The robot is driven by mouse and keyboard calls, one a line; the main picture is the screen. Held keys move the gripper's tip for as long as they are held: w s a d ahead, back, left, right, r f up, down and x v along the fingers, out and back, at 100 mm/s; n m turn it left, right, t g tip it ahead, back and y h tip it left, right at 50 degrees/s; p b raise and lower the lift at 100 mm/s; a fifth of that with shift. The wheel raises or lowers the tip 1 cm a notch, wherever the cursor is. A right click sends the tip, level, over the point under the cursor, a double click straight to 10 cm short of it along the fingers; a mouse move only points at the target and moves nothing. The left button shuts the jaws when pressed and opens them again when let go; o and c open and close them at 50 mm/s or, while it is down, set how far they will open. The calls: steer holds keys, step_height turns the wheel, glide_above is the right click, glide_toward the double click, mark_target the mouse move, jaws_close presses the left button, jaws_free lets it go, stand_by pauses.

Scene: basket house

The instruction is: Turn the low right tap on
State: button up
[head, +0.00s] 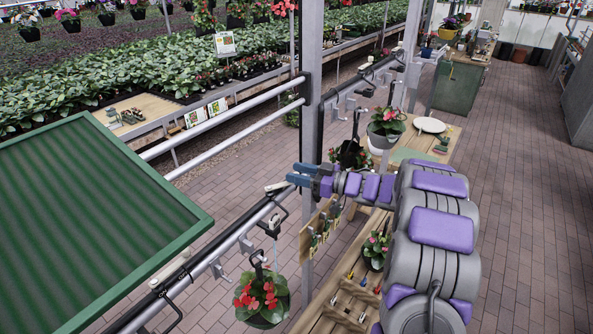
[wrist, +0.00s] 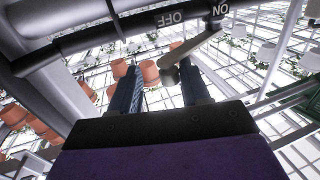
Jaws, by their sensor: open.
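The tap is on a dark pipe marked OFF and ON, upside down, at the top of the wrist view. Its grey-brown lever (wrist: 188,47) slants down from the pipe between my fingers, closer to the right one. I cannot tell whether it touches that finger. In the head view a pale lever (head: 277,186) on the dark pipe is just left of my fingertips. My gripper (head: 290,173), with two blue fingers, is open, and it shows in the wrist view (wrist: 160,75) with its fingers either side of the lever's end.
A grey post (head: 312,75) stands right behind my gripper. A pot of red flowers (head: 262,297) hangs below the pipe. A green ridged panel (head: 95,225) fills the left. A wooden bench (head: 325,312) with tools is below my arm. Brick floor (head: 530,200) is clear on the right.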

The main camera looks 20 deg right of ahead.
steer(key=a, duration=0.3)
steer(key=shift+w+a+r, duration=0.1)
steer(key=shift+w+a, duration=0.3)
steer(key=shift+d, duration=1.05)
steer(key=c, duration=0.4)
steer(key=shift+d, duration=0.15)
steer(key=shift+c, duration=1.4)
steer(key=shift+w+a, duration=0.1)
steer(key=shift+a, duration=0.15)
jaws_close()
